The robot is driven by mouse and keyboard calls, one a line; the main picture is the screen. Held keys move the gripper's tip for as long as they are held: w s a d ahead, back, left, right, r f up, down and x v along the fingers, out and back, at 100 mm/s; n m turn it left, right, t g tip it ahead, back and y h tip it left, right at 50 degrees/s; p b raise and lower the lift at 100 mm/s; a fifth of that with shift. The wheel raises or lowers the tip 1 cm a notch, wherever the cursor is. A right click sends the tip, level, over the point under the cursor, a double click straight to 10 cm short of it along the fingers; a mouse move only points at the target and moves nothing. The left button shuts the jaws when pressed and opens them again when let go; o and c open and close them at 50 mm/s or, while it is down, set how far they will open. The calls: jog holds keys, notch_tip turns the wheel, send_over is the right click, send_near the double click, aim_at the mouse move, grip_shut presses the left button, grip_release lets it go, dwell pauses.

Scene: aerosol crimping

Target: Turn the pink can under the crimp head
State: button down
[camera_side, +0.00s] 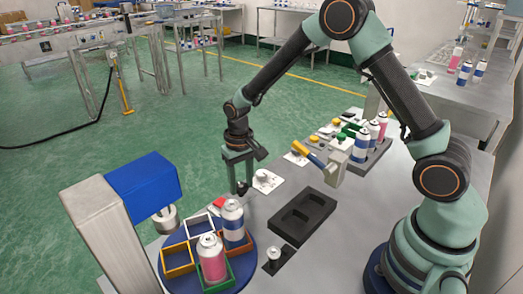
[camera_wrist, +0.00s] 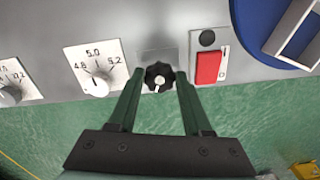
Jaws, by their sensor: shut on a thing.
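The pink can (camera_side: 212,262) stands upright in a green-framed compartment on the blue turntable (camera_side: 189,287). A blue-and-white can (camera_side: 233,222) stands behind it on the same turntable. The crimp head (camera_side: 165,219) hangs under the blue press housing (camera_side: 145,184), to the left of the pink can and not above it. My gripper (camera_side: 242,186) is at the far table edge, away from the cans. In the wrist view my gripper (camera_wrist: 160,92) is shut on a black knob (camera_wrist: 160,77) with a white mark. The pink can is not in the wrist view.
A red switch (camera_wrist: 209,67) sits right of the knob, and a 4.8–5.2 dial (camera_wrist: 95,76) left. The turntable edge (camera_wrist: 262,45) is close by. A black tray (camera_side: 302,214) and a black stand (camera_side: 274,262) lie on the table. Several cans (camera_side: 361,144) stand farther right.

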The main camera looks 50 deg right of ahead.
aim_at(240, 187)
jog(key=m, duration=0.6)
jog(key=shift+a+r+m, duration=0.1)
jog(key=shift+m, duration=0.2)
jog(key=m, duration=0.6)
jog(key=shift+w, duration=0.15)
jog(key=shift+m, duration=0.4)
jog(key=shift+c, duration=1.7)
grip_release()
notch_tip(240, 187, up, 12)
